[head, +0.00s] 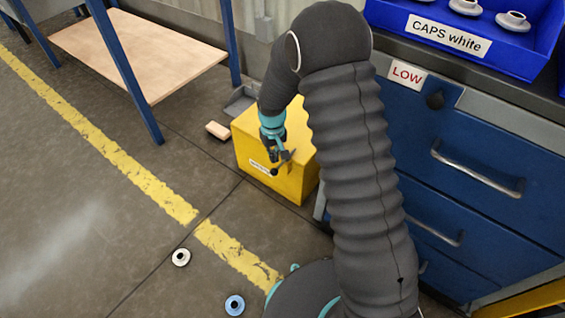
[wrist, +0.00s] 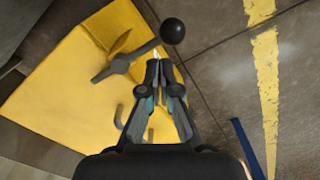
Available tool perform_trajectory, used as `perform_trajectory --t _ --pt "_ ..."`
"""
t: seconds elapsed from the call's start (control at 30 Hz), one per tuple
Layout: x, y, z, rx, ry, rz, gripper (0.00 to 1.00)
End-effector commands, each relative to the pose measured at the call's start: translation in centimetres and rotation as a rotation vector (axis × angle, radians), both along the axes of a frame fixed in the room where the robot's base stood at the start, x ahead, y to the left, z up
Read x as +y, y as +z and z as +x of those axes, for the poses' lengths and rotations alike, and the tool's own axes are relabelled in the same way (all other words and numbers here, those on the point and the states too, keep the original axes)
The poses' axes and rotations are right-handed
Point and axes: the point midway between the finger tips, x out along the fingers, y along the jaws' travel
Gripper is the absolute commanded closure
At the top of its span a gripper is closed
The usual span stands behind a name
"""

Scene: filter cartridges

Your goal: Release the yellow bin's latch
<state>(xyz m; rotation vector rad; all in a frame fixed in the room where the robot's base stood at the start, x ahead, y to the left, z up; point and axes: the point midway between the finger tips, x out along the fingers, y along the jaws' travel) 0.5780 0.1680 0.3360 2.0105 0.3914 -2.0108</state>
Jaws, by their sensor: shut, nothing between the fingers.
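The yellow bin (head: 246,139) stands on the floor beside the blue drawer cabinet; it fills the left of the wrist view (wrist: 60,95). Its latch is a grey lever (wrist: 128,61) with a black ball knob (wrist: 172,31), which also shows in the head view (head: 274,172). My gripper (wrist: 160,66) is shut and empty, its tips close to the lever between its grey end and the knob. I cannot tell whether they touch it. In the head view my gripper (head: 273,153) is in front of the bin's upper edge.
The blue cabinet (head: 460,205) stands right of the bin. A blue-legged bench with a wooden shelf (head: 140,50) is at the upper left. A wooden block (head: 218,130), a white ring (head: 181,257) and a blue ring (head: 235,305) lie on the floor. The floor at left is clear.

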Motion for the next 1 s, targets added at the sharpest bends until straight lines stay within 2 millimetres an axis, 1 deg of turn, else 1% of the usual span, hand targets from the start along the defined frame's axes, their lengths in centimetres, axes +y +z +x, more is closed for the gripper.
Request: perform_trajectory --t 1.0 --pt "0.0 -2.7 0.0 0.0 0.0 0.0 1.0"
